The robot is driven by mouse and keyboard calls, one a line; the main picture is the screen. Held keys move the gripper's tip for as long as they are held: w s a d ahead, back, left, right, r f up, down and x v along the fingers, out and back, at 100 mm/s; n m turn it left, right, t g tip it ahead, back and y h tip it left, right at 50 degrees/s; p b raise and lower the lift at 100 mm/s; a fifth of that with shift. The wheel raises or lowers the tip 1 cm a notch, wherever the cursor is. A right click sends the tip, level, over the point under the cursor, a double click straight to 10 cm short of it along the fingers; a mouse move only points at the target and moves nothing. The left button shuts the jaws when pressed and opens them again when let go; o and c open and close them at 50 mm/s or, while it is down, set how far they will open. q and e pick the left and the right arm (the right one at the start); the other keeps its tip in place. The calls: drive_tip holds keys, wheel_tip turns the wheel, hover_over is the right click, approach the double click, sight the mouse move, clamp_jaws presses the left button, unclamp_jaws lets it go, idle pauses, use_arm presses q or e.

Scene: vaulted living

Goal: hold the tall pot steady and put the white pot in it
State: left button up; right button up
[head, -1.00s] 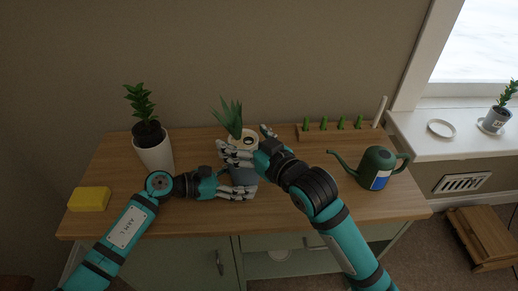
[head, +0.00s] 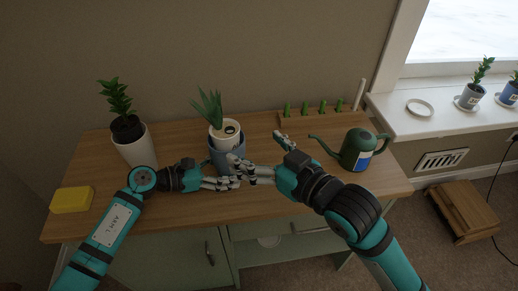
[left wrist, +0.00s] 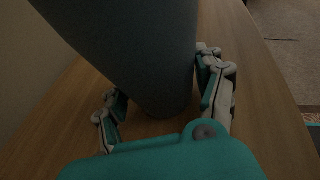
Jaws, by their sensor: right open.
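The tall pot (head: 217,158) is blue-grey and stands on the wooden cabinet top. It also fills the upper middle of the left wrist view (left wrist: 150,55). The white pot (head: 218,139), with a spiky green plant, sits in its mouth, its pale rim showing above the blue-grey rim. How deep it sits is hard to tell. My left gripper (head: 236,182) has its fingers on both sides of the tall pot's lower part, seemingly closed on it; they show in the left wrist view (left wrist: 162,98). My right gripper (head: 258,153) is open and empty, just right of the pots.
A white planter (head: 138,150) with a leafy plant stands at left, near a yellow sponge (head: 72,199). A green watering can (head: 357,150) stands at right. A wooden rack (head: 290,121) with small green plants is behind. The front right of the top is clear.

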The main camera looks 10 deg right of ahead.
use_arm(q)
drive_tip(key=o, duration=0.4)
drive_tip(key=shift+o, duration=0.2)
